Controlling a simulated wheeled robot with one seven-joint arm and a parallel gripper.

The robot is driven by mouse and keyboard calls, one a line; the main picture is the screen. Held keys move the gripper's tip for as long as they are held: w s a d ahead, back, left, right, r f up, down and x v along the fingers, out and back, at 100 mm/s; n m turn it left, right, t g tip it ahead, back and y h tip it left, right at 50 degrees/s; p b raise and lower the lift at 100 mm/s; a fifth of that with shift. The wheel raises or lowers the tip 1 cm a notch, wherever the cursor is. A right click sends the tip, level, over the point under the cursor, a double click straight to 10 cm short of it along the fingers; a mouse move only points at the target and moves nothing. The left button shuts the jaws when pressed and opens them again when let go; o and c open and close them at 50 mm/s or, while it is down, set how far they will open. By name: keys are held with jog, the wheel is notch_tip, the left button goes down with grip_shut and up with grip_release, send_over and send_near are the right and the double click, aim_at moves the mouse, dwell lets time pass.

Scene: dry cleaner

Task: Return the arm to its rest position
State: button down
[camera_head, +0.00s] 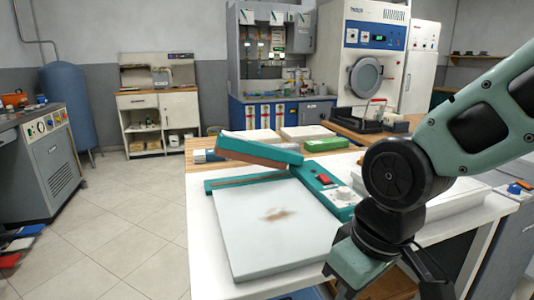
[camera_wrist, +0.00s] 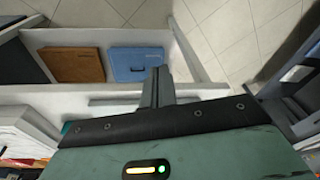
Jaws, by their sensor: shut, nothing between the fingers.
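My gripper (camera_wrist: 160,76) shows in the wrist view as dark fingers closed together, with nothing between them. The fingers point over a pale shelf or open compartment and the tiled floor. In the head view, my green and black arm comes in from the right edge and bends down at a black joint, in front of the right side of the white worktable (camera_head: 212,245). My wrist hangs low at the bottom right of that view. The fingertips cannot be made out there.
On the worktable lies a teal-edged pressing machine (camera_head: 265,225) with a stained pale plate and a tilted lid (camera_head: 262,150). In the wrist view, a brown folder (camera_wrist: 77,65) and a blue folder (camera_wrist: 135,64) lie in the compartment.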

jog(key=s+d+f+g, duration=0.1)
jog(key=s+d+f, duration=0.1)
jog(key=s, duration=0.6)
notch_tip(320, 180, up, 13)
jog(key=h+p, duration=0.1)
jog(key=p, duration=1.2)
jog(key=shift+s+d+n, duration=0.25)
jog(key=shift+d+n, duration=0.05)
jog(key=shift+d, duration=0.15)
